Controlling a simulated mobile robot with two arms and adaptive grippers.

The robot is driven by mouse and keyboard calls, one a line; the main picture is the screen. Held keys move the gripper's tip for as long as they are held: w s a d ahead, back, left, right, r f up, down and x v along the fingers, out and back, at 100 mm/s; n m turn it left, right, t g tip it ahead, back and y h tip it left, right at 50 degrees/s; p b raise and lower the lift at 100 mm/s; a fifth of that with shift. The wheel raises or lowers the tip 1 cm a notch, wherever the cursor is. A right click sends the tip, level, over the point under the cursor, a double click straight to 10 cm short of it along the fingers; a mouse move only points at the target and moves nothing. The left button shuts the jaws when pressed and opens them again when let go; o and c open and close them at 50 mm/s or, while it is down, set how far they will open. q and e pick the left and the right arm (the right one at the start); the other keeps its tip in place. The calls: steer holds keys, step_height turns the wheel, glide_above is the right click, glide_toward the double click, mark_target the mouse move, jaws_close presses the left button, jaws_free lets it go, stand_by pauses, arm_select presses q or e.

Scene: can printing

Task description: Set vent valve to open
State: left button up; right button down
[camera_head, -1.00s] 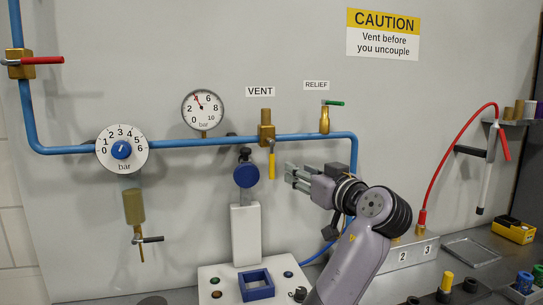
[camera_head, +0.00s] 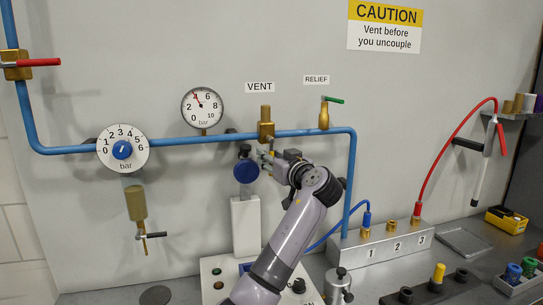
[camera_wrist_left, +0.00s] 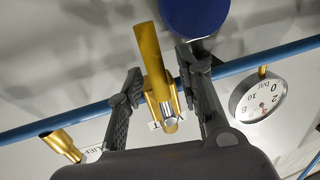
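The vent valve is a brass body (camera_head: 266,131) on the blue pipe under the VENT label (camera_head: 259,87). Its yellow handle hung straight down earlier and is now mostly hidden behind my left gripper (camera_head: 266,158) in the head view. In the left wrist view the yellow handle (camera_wrist_left: 150,55) lies between the two dark, spread fingers of my left gripper (camera_wrist_left: 160,85). I see no grip on the handle. My right gripper is not in view.
A round blue part (camera_head: 246,171) on a white stand is close left of the gripper. The relief valve (camera_head: 324,115) with a green lever is to the right. A pressure gauge (camera_head: 202,107) and a regulator dial (camera_head: 122,149) sit along the pipe (camera_head: 190,141).

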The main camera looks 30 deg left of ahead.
arm_select(q)
steer(key=shift+c, duration=0.6)
jaws_close()
